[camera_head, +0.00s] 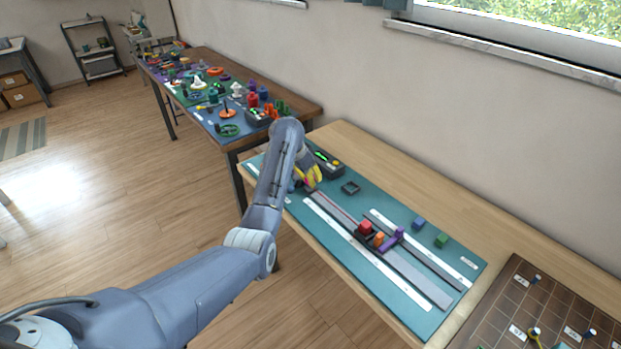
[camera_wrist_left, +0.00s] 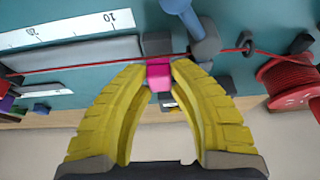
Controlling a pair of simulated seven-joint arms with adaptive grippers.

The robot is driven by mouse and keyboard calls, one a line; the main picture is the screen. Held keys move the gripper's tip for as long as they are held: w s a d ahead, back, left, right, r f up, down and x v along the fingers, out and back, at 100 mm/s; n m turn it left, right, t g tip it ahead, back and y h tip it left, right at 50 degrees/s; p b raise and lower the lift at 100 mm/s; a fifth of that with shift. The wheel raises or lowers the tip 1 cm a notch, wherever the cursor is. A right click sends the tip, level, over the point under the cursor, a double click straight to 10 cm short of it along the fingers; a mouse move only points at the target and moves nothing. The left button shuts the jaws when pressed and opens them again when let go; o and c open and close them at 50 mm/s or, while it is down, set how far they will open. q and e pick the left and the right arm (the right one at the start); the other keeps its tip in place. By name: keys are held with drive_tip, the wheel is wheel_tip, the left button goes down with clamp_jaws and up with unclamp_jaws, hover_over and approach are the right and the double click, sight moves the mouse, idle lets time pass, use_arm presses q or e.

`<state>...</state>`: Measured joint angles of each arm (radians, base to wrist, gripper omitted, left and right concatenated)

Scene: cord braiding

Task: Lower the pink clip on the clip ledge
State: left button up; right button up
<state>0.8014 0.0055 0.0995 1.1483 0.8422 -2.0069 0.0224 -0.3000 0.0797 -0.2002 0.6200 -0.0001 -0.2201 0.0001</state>
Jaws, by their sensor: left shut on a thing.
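My left gripper (camera_head: 308,177) is at the far left end of the teal mat in the head view. In the left wrist view its yellow fingers (camera_wrist_left: 158,80) are closed around the pink clip (camera_wrist_left: 158,74). The clip sits between the fingertips, against or just in front of a dark grey block (camera_wrist_left: 157,44); whether it touches the block is unclear. I cannot tell for sure which part is the clip ledge. A red cord (camera_wrist_left: 60,69) runs across at the fingertips and on to the right. The pink clip is hidden in the head view. My right gripper is not in view.
In the left wrist view a red cord spool (camera_wrist_left: 297,84) stands at right, and a blue rod (camera_wrist_left: 183,10) is close behind the fingertips. In the head view red (camera_head: 366,227), orange (camera_head: 379,238) and purple (camera_head: 391,241) pieces sit mid-mat. A small dark tray (camera_head: 350,188) lies behind.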

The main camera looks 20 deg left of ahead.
use_arm(q)
drive_tip(key=shift+f, duration=0.2)
drive_tip(key=shift+f, duration=0.45)
drive_tip(key=shift+f, duration=0.35)
idle(0.4)
drive_tip(key=o, duration=0.8)
